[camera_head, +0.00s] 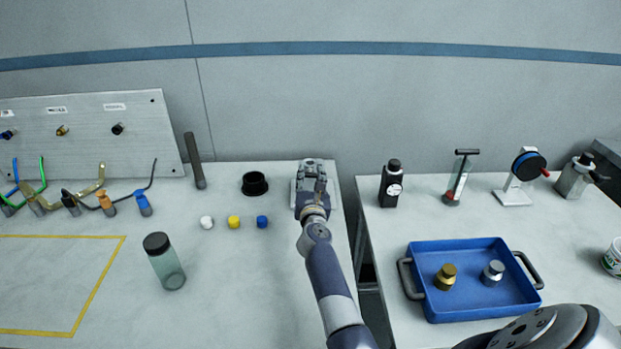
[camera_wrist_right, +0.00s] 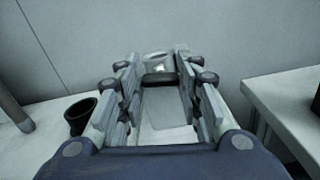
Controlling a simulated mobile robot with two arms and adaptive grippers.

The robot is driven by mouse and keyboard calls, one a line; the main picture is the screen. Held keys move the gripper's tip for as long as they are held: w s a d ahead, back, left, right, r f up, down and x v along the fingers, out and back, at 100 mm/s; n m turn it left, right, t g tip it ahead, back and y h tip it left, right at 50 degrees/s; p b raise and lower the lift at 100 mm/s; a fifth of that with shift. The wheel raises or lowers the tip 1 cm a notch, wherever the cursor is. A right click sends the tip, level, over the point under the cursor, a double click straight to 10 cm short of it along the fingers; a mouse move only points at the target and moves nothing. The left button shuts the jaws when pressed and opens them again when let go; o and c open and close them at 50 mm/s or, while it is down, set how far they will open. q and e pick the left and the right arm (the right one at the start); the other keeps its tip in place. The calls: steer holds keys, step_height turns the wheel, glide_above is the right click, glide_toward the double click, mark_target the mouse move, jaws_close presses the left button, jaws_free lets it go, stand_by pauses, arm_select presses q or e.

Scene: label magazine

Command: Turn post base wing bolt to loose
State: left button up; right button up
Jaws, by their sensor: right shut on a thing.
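My right gripper (camera_head: 312,172) is at the back edge of the left table, over a pale post base (camera_head: 296,200) that it mostly covers. In the right wrist view the two fingers (camera_wrist_right: 159,79) stand apart on either side of a dark bar (camera_wrist_right: 157,77), which seems to be the wing bolt. The gripper is shut on it. A pale grey plate (camera_wrist_right: 168,108) of the base shows below between the fingers. The bolt is hidden in the head view, and its turn angle cannot be told. My left gripper is not in view.
A black ring-shaped cup (camera_head: 254,184) and a dark upright post (camera_head: 195,160) stand left of the gripper. White, yellow and blue caps (camera_head: 234,222) lie in front. A gap separates the right table, with a black device (camera_head: 391,184) and blue tray (camera_head: 475,312).

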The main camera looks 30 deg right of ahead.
steer(key=shift+n, duration=0.3)
steer(key=n+p, duration=0.2)
steer(key=n, duration=0.1)
steer(key=shift+r+n, duration=0.1)
steer(key=shift+n, duration=0.3)
steer(key=n+p, duration=0.1)
steer(key=n, duration=0.4)
steer(key=shift+w+a+p, duration=0.1)
steer(key=shift+p, duration=0.3)
steer(key=n+p, duration=0.2)
steer(key=n, duration=0.3)
steer(key=shift+n, duration=0.4)
arm_select(q)
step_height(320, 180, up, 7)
steer(key=p, duration=0.1)
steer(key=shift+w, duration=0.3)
arm_select(e)
steer(key=shift+f+n, duration=0.2)
steer(key=shift+n, duration=2)
steer(key=o, duration=1.1)
steer(key=shift+w+f, duration=0.1)
steer(key=shift+c, duration=0.2)
